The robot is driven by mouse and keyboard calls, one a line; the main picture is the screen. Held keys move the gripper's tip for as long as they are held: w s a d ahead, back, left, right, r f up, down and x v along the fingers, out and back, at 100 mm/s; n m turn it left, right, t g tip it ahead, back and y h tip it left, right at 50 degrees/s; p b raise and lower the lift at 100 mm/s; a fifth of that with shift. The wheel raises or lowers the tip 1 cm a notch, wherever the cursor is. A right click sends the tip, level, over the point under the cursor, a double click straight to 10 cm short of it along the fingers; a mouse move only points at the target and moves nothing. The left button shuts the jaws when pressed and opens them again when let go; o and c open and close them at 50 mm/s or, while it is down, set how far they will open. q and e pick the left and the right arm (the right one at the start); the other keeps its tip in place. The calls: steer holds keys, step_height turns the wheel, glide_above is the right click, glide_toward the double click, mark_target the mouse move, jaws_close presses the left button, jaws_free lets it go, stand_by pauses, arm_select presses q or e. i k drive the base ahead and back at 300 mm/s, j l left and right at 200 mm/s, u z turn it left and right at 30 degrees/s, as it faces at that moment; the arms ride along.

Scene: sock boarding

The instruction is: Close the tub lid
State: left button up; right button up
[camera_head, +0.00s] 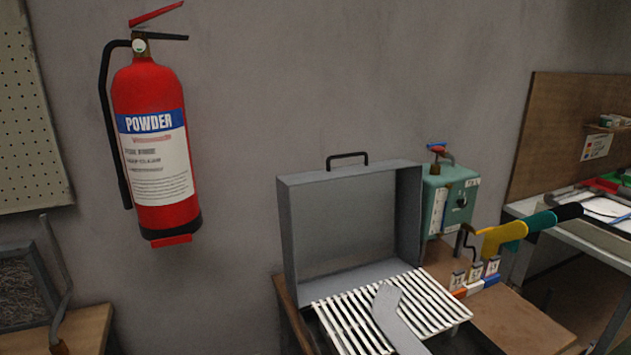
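The tub lid (345,222) is a grey metal, box-like cover with a black handle (347,157) on its upper edge. It stands open, upright at the back of the tub. A white slatted rack (345,325) lies in front of it at the tub's opening. A flat grey sock-shaped piece (388,312) rests on the slats, and its lower end runs out of the bottom of the picture. The tub's body below the rack is mostly hidden. Neither of my grippers is in view.
A green box (434,205) with a red-handled valve stands right of the lid. Yellow, teal and black sock forms (503,238) stand on the wooden bench (525,325) behind numbered tags (476,272). A red fire extinguisher (150,115) hangs on the wall.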

mark_target(408, 174)
steer(key=u, duration=0.8)
steer(key=k+l+u, duration=0.1)
steer(key=l+u, duration=0.35)
steer(key=k+l+u, duration=0.2)
steer(key=l+u, duration=0.25)
steer(key=k+l+u, duration=0.3)
steer(key=k+l, duration=0.65)
steer(key=l, duration=0.2)
steer(key=i+j, duration=0.1)
steer(key=i, duration=0.4)
